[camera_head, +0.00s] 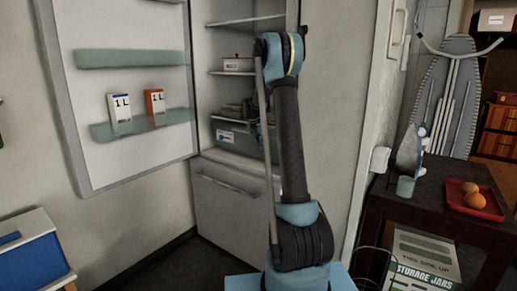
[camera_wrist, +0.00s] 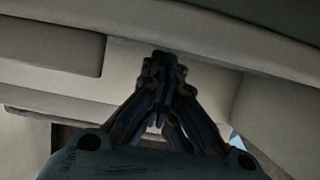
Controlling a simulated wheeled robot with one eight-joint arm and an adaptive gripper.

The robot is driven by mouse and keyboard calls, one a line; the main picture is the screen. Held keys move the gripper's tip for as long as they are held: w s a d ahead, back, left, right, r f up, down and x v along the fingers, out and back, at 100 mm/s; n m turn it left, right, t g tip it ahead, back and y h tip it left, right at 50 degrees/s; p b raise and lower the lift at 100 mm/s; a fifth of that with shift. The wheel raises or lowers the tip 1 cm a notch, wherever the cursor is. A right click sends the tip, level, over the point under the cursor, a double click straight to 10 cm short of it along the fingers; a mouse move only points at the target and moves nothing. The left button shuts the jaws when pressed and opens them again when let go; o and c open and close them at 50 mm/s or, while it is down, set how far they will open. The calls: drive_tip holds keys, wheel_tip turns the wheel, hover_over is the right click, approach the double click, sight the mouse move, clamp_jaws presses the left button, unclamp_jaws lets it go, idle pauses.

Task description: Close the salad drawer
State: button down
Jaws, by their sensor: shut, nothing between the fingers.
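The salad drawer (camera_head: 240,143) is the greenish, see-through bin at the bottom of the open fridge compartment in the head view. My arm hides its right part, and I cannot tell how far out it stands. My gripper (camera_wrist: 160,58) is shut and empty in the wrist view, its fingertips close to or against a pale surface. I cannot tell which part of the fridge that surface is. In the head view the gripper is mostly hidden by my arm, inside the fridge opening around drawer and shelf height.
The fridge door (camera_head: 130,90) is swung open to the left, with cartons (camera_head: 155,102) on its shelf. Fridge shelves (camera_head: 245,73) lie above the drawer. A closed lower freezer front (camera_head: 232,205) is below. A dark table (camera_head: 440,205) with fruit stands at right.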

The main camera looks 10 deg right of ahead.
drive_tip(key=shift+w+d+r, duration=0.1)
drive_tip(key=shift+w+d, duration=0.05)
drive_tip(key=shift+w, duration=0.05)
drive_tip(key=s+a+r, duration=0.6)
drive_tip(key=r, duration=0.3)
drive_tip(key=s+d+r+m, duration=0.25)
drive_tip(key=s+m, duration=0.35)
drive_tip(key=s, duration=0.8)
drive_tip(key=s+f+m+y, duration=0.15)
drive_tip(key=s+m, duration=0.25)
drive_tip(key=s, duration=0.5)
drive_tip(key=s+d+f+m, duration=0.1)
drive_tip(key=s+f+m, duration=0.3)
drive_tip(key=s, duration=0.6)
drive_tip(key=s+f+m+y, duration=0.1)
drive_tip(key=s+m, duration=0.4)
drive_tip(key=s, duration=0.4)
drive_tip(key=s+f+m+g, duration=0.1)
drive_tip(key=s+f+m, duration=0.6)
drive_tip(key=s+f, duration=0.3)
drive_tip(key=shift+s+a+f+m+y, duration=0.2)
drive_tip(key=shift+s+a+m+y, duration=0.2)
drive_tip(key=shift+s, duration=0.8)
